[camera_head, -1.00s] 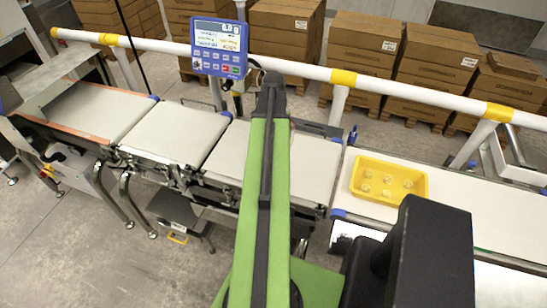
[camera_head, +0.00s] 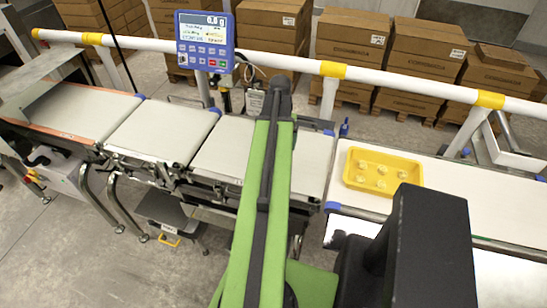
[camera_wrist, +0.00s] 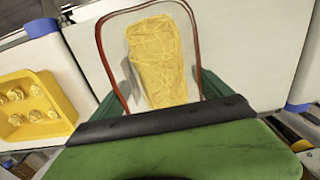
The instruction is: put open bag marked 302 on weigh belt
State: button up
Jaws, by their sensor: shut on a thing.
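A clear bag (camera_wrist: 158,65) with a red rim and yellow noodle-like contents is between the teal fingers of my gripper (camera_wrist: 160,88) in the wrist view. The gripper is shut on it. No number can be read on the bag. Behind it is a pale belt section (camera_wrist: 240,40) with blue end caps; whether they touch cannot be told. In the head view, my arm hides the gripper and bag. Pale belt sections run across, including one behind my arm (camera_head: 225,147) and one left of it (camera_head: 160,130). No marking shows which is the weigh belt.
A yellow tray (camera_head: 382,183) with several pale yellow pieces sits on the right-hand belt (camera_head: 460,205). A blue display (camera_head: 205,42) reads 0.0 g. A white rail (camera_head: 400,88) with yellow bands runs behind the belts. Stacked cartons (camera_head: 345,50) stand beyond it.

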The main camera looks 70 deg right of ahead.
jog(key=shift+w+f, duration=0.5)
jog(key=shift+w, duration=0.3)
notch_tip(320, 180, down, 4)
jog(key=b, duration=0.4)
jog(key=shift+f+b, duration=0.2)
jog(key=shift+b, duration=0.15)
jog(key=shift+r, duration=0.25)
jog(key=shift+f, duration=0.2)
jog(key=o, duration=1.8)
jog(key=shift+o, duration=0.2)
jog(key=shift+r, duration=0.15)
notch_tip(320, 180, up, 12)
jog(key=p, duration=1.2)
jog(key=shift+p, duration=0.3)
